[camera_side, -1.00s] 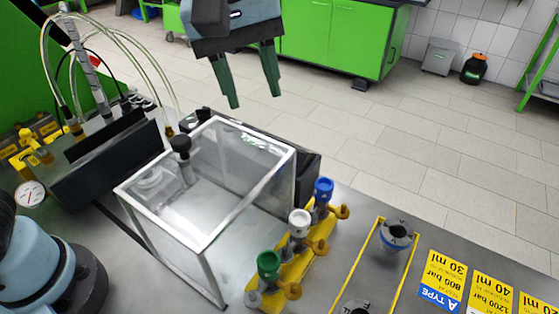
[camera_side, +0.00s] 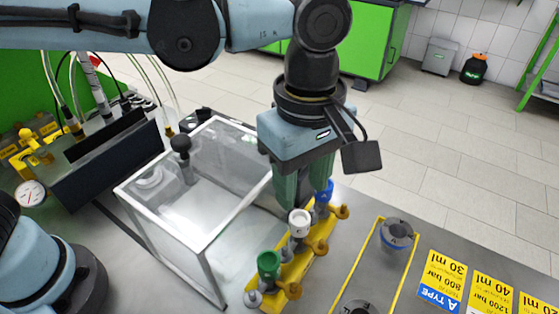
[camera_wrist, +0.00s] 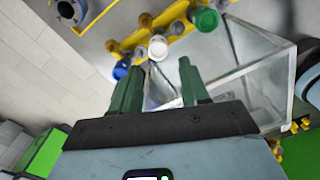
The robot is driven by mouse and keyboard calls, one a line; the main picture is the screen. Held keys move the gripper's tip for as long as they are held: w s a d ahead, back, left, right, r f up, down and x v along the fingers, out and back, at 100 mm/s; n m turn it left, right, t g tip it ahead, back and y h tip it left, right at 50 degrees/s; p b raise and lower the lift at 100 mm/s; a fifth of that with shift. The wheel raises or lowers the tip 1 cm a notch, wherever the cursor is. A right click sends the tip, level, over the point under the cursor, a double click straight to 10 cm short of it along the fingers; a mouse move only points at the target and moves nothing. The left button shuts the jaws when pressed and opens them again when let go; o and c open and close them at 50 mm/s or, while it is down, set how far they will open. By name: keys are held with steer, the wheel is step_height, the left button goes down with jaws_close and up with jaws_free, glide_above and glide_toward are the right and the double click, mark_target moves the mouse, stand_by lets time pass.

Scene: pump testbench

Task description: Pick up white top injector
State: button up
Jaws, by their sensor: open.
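The white top injector (camera_side: 299,222) stands upright in the middle of a yellow rack (camera_side: 318,256), between the blue top injector (camera_side: 325,192) and the green top injector (camera_side: 268,265). My gripper (camera_side: 303,203) is open, with its green fingers pointing down at the rack, close behind the white top. In the wrist view the white top (camera_wrist: 158,48) lies just beyond the gap between the fingertips (camera_wrist: 160,64), and the blue (camera_wrist: 122,69) and green (camera_wrist: 205,19) tops sit to either side. The fingers partly hide the blue injector in the side view. Nothing is between the fingers.
A clear-walled box (camera_side: 205,180) with a pale frame stands left of the rack, close to my gripper. Right of the rack is a yellow-outlined area with grey round parts (camera_side: 397,233). Yellow labels (camera_side: 443,280) lie farther right on the bench.

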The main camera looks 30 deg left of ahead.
mark_target(301, 223)
steer(key=shift+w+f, duration=0.15)
steer(key=shift+f, duration=4.4)
steer(key=shift+c, duration=0.3)
jaws_close()
steer(key=shift+r, duration=0.15)
